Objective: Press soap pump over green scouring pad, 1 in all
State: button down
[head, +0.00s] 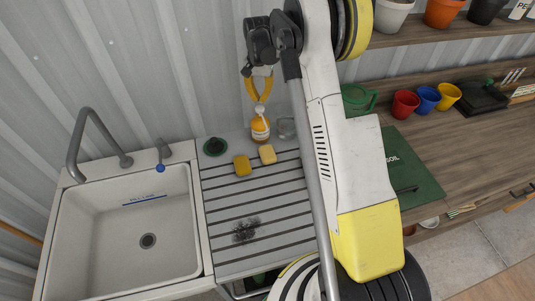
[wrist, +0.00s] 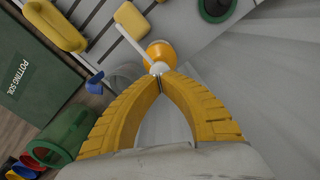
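An orange soap bottle (head: 260,130) with a white pump top stands upright at the back of the ribbed drainboard. My gripper (head: 261,102) is directly above it, its yellow fingers bowed and their tips together. In the wrist view the closed fingertips (wrist: 160,77) meet at the white pump head (wrist: 160,67), with the orange bottle (wrist: 163,50) just beyond. I cannot tell whether they touch it. Nothing shows held between the fingers. No green scouring pad is clearly identifiable.
A dark green round item (head: 215,147) lies left of the bottle, and a clear glass (head: 287,128) stands close on its right. The sink (head: 125,231) is at left. Front slats have a dark smudge.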

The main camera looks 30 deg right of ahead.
dwell(0.6)
notch_tip(320, 180, up, 6)
jog(key=p, duration=0.2)
jog(key=shift+p, duration=0.35)
dwell(0.3)
